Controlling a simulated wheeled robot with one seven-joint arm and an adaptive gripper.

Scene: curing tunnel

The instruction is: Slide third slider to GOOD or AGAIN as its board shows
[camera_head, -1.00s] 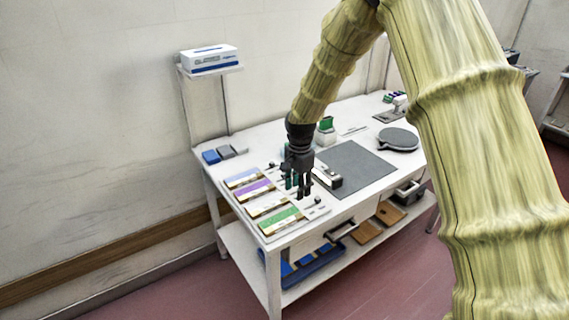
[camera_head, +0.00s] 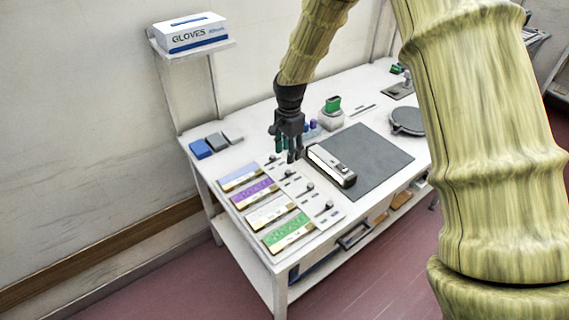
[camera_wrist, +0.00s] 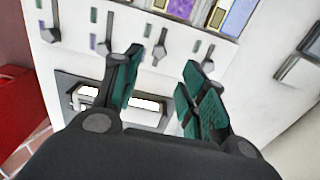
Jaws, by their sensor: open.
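A slider panel (camera_head: 318,205) lies at the table's left front with a row of coloured boards: blue (camera_head: 240,177), purple (camera_head: 254,193), white (camera_head: 268,212) and green (camera_head: 288,232). Each has a dark-knobbed slider beside it. Counting from the blue end, the third slider (camera_head: 309,187) is beside the white board; its lettering is too small to read. In the wrist view this slider (camera_wrist: 108,20) is partly hidden by my left finger. My gripper (camera_head: 287,155) is open and empty above the panel's far end. In the wrist view, the purple board's slider (camera_wrist: 160,45) shows between my fingertips (camera_wrist: 163,60).
A stapler-like device (camera_head: 330,165) lies on the grey mat (camera_head: 370,150), just right of the sliders. Blue and grey blocks (camera_head: 210,145) sit at the back left. A glove box (camera_head: 190,33) stands on a wall shelf (camera_head: 200,50).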

